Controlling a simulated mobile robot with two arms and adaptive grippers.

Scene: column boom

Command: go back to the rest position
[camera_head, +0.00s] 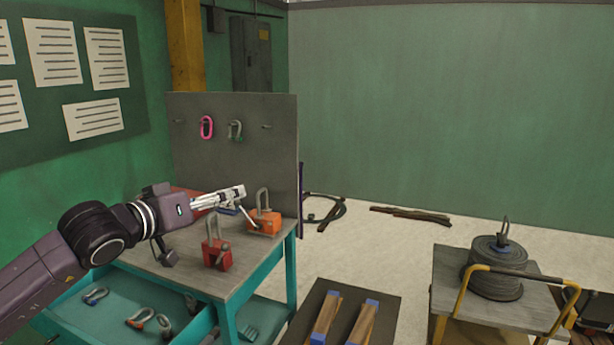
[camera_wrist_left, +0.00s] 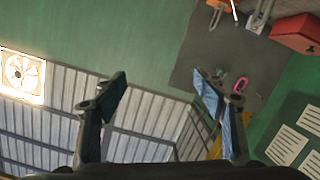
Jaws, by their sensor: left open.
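My left gripper (camera_head: 235,200) reaches over the workbench (camera_head: 190,262) from the left in the head view. In the left wrist view its two fingers (camera_wrist_left: 158,90) stand wide apart with nothing between them. An orange block with a grey shackle (camera_head: 264,222) stands on the bench just right of the gripper. A red block with a grey shackle (camera_head: 217,255) stands nearer the bench's front. I cannot tell from the head view how high the gripper is above the bench. My right gripper is not in view.
A grey board (camera_head: 270,165) rises behind the bench, with a pink link (camera_head: 206,127) and a grey shackle (camera_head: 236,131) on hooks. An open teal drawer (camera_head: 115,320) holds several shackles. A cable spool (camera_head: 495,268) sits on a cart (camera_head: 450,285) at right.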

